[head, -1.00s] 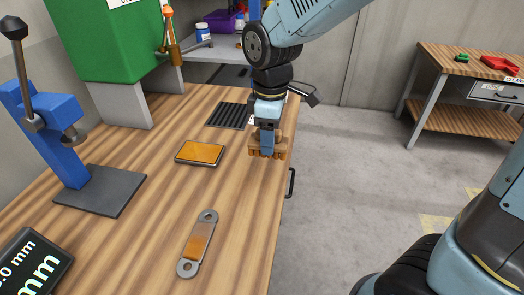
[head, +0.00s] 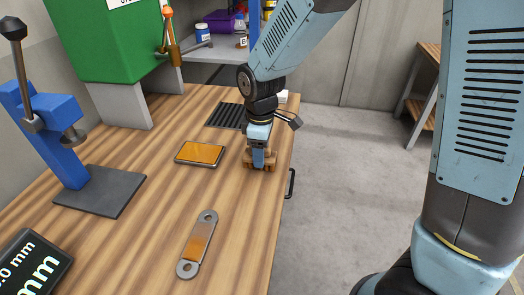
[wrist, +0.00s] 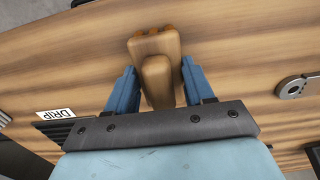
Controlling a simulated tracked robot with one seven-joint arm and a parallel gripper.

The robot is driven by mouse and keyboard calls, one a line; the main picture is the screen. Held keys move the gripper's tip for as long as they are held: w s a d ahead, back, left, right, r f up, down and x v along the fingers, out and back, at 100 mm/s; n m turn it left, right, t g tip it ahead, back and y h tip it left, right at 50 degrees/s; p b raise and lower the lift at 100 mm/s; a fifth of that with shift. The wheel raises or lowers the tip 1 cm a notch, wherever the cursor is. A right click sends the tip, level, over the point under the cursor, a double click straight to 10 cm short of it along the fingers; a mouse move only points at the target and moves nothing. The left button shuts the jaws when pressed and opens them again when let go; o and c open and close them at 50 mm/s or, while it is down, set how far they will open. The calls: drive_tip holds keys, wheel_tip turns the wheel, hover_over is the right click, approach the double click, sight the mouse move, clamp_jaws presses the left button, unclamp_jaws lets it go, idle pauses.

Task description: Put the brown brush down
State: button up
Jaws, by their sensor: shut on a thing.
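The brown brush (head: 271,164) is in my gripper (head: 259,161), low at the right edge of the wooden bench (head: 140,225). In the wrist view, the brush (wrist: 156,78) sits between the two blue fingers of my gripper (wrist: 158,88), with its wide head pointing to the top of the picture. My gripper is shut on it. I cannot tell whether the brush touches the bench top. The fingers hide part of it in the head view.
An orange pad in a dark tray (head: 200,153) lies left of the brush. A black ribbed drip tray (head: 227,116) is behind. A metal link with an orange patch (head: 197,246) lies in front. A blue press (head: 50,135) stands left. Bench between pad and link is clear.

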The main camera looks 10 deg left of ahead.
drive_tip(key=shift+f, duration=0.1)
drive_tip(key=o, duration=1.3)
wheel_tip(320, 180, up, 12)
drive_tip(key=shift+r, duration=0.2)
